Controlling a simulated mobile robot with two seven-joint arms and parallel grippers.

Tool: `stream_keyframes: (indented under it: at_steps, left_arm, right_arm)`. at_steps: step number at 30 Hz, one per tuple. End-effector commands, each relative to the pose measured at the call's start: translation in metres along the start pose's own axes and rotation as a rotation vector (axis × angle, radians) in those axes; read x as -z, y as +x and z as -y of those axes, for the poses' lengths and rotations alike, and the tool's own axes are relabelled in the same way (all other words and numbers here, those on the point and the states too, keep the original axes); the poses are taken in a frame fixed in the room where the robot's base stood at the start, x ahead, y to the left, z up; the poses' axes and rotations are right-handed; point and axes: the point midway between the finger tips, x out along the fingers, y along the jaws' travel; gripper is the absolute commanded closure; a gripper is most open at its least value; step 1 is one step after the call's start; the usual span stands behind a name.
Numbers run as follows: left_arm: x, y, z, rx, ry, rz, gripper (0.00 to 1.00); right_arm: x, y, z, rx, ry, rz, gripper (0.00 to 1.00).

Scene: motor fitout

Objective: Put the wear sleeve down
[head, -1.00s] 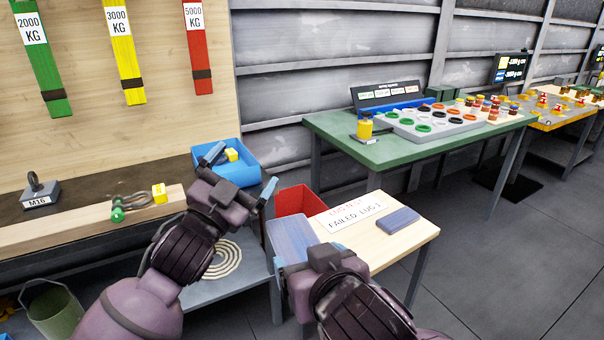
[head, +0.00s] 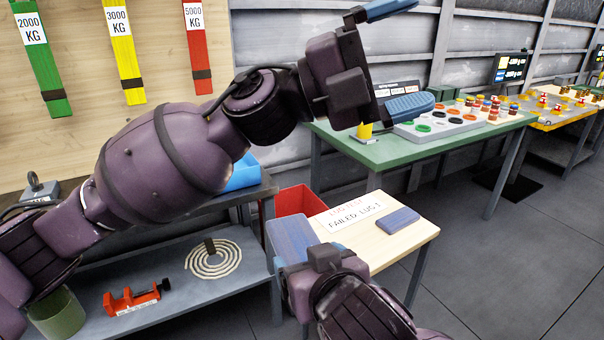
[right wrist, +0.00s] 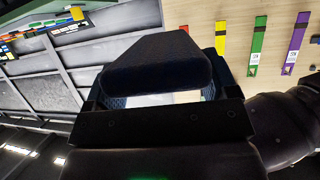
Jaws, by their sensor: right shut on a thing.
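My right gripper (head: 298,268) is shut on a blue wear sleeve (head: 291,238). The sleeve is a box-like blue piece, held at the left edge of the small wooden-topped table (head: 405,245); I cannot tell whether it touches the table. In the right wrist view the sleeve (right wrist: 155,70) shows dark between the fingers. A similar flat blue piece (head: 398,220) lies on the table's right part. My left gripper (head: 402,56) is raised high in front of the green table, its blue fingers wide apart with nothing between them.
A green table (head: 440,145) with coloured parts stands behind. My left arm crosses the workbench.

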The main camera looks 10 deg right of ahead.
Motion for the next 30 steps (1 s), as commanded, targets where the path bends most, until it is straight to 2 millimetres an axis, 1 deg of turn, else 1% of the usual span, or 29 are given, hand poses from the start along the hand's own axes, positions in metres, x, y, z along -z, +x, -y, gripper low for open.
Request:
stream_keyframes:
  at_steps: [1, 3, 7, 10, 14, 17, 20, 25, 28, 30]
  left_arm:
    - [0.007, 0.009, 0.0, -0.05, 0.025, -0.047, 0.0]
    - [0.017, 0.018, -0.004, -0.127, 0.049, -0.112, 0.0]
    - [0.033, 0.029, -0.017, -0.299, 0.089, -0.221, 0.0]
    - [0.04, 0.031, -0.03, -0.458, 0.111, -0.289, 0.0]
    - [0.042, 0.021, -0.051, -0.708, 0.122, -0.341, 0.0]
    - [0.036, 0.004, -0.068, -0.904, 0.11, -0.343, 0.0]
    - [0.026, -0.018, -0.084, -1.095, 0.079, -0.313, 0.0]
    - [0.006, -0.069, -0.111, -1.4, -0.025, -0.203, 0.0]
    - [-0.003, -0.098, -0.121, -1.564, -0.091, -0.111, 0.0]
    - [-0.009, -0.115, -0.123, -1.665, -0.133, -0.036, 0.0]
  right_arm:
    - [0.0, 0.0, 0.0, 0.0, 0.0, -0.001, 0.46]
    - [0.0, 0.0, 0.0, 0.0, 0.0, -0.001, 0.46]
    - [0.0, 0.0, 0.0, 0.0, 0.0, -0.001, 0.46]
    - [0.0, 0.0, 0.0, 0.0, 0.0, -0.001, 0.46]
    - [0.0, 0.0, 0.0, 0.0, 0.0, -0.001, 0.46]
    - [0.0, 0.0, 0.0, 0.0, 0.0, 0.0, 0.46]
    - [0.0, 0.0, 0.0, 0.0, 0.0, 0.0, 0.46]
    - [0.0, 0.0, 0.0, 0.0, 0.0, 0.0, 0.46]
    - [0.0, 0.0, 0.0, 0.0, 0.0, 0.0, 0.46]
    - [0.0, 0.0, 0.0, 0.0, 0.0, 0.0, 0.46]
